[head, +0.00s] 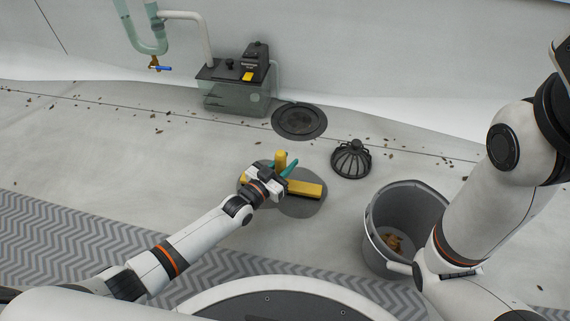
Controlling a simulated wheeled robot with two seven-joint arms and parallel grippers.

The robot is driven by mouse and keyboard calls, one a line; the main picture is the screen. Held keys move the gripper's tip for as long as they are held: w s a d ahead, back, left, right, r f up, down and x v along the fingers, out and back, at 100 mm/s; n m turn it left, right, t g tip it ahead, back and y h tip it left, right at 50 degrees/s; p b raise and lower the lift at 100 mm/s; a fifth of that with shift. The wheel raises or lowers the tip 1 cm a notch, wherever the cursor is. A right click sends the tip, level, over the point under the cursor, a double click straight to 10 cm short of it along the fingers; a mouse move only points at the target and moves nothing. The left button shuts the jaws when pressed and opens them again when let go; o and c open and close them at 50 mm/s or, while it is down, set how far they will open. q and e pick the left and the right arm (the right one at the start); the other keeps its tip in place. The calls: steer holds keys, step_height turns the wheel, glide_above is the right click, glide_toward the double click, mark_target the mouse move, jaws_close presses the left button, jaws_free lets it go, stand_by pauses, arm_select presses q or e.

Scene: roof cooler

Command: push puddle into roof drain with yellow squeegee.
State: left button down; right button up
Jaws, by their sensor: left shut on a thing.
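My left gripper (277,180) is shut on the yellow squeegee (305,189), just over the roof floor. Yellow and teal parts of the squeegee show around the fingers, and the gripper hides some of it. The puddle (304,207) is a dark grey wet patch under and around the squeegee and gripper. I cannot tell whether the squeegee touches the floor. The roof drain (299,121) is a dark round opening beyond the puddle, uncovered. My right arm fills the right side, but its gripper is out of view.
A black domed strainer (351,160) stands right of the squeegee. A grey bucket (376,241) with brown debris stands at the lower right. A clear tank (235,98) with a black pump sits left of the drain. Leaf bits are scattered about. A zigzag mat (60,245) lies at the left front.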

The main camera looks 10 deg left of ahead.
arm_select(q)
steer(key=shift+f, duration=0.1)
steer(key=shift+w, duration=1.75)
steer(key=shift+w+d, duration=0.1)
steer(key=shift+w, duration=1.65)
steer(key=shift+r, duration=0.2)
steer(key=shift+w+f, duration=0.2)
steer(key=shift+w, duration=1.5)
steer(key=shift+w, duration=1.65)
